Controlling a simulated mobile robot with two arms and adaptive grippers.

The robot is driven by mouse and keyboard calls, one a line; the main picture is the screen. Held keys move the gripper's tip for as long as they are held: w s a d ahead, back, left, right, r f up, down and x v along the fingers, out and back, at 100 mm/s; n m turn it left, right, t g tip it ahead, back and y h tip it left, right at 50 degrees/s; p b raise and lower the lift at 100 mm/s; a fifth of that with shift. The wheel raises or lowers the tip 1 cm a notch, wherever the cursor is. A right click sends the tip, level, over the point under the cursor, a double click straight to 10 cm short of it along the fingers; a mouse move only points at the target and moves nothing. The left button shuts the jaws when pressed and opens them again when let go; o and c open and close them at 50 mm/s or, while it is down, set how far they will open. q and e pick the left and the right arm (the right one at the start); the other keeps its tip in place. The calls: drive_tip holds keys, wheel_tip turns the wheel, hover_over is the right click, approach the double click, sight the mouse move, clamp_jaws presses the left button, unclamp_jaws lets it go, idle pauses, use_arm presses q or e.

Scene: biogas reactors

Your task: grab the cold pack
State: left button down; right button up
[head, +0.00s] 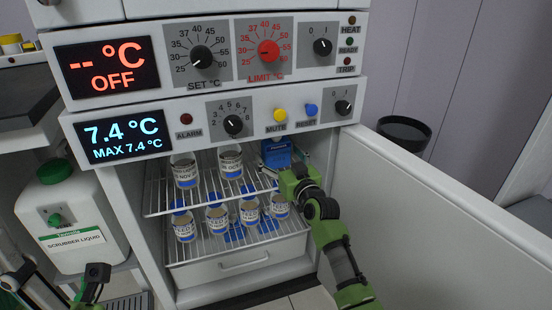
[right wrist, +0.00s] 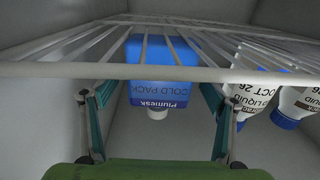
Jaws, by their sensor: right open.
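The cold pack (head: 277,153) is a blue bottle-like pack standing at the right end of the upper wire shelf in the open fridge compartment. In the right wrist view the cold pack (right wrist: 160,80) appears upside down, with its label readable and a white cap. My right gripper (head: 291,172) is at the fridge opening, just in front of the pack. Its two fingers are spread in the right wrist view (right wrist: 157,103), with the pack ahead between them, not gripped. Part of my left gripper (head: 93,283) shows at the lower left; its jaw state is unclear.
Labelled bottles (head: 185,170) stand beside the pack on the upper shelf (head: 160,208); several more stand on the lower shelf. The open fridge door (head: 430,220) bounds the right side. A scrubber liquid canister (head: 68,225) stands left. The shelf's front bar (right wrist: 60,69) crosses the wrist view.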

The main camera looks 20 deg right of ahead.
drive_tip(key=shift+w+r, duration=0.1)
drive_tip(key=shift+w, duration=0.2)
drive_tip(key=c, duration=1.4)
drive_tip(key=shift+r, duration=0.1)
drive_tip(key=shift+c, duration=0.6)
drive_tip(key=shift+r, duration=0.15)
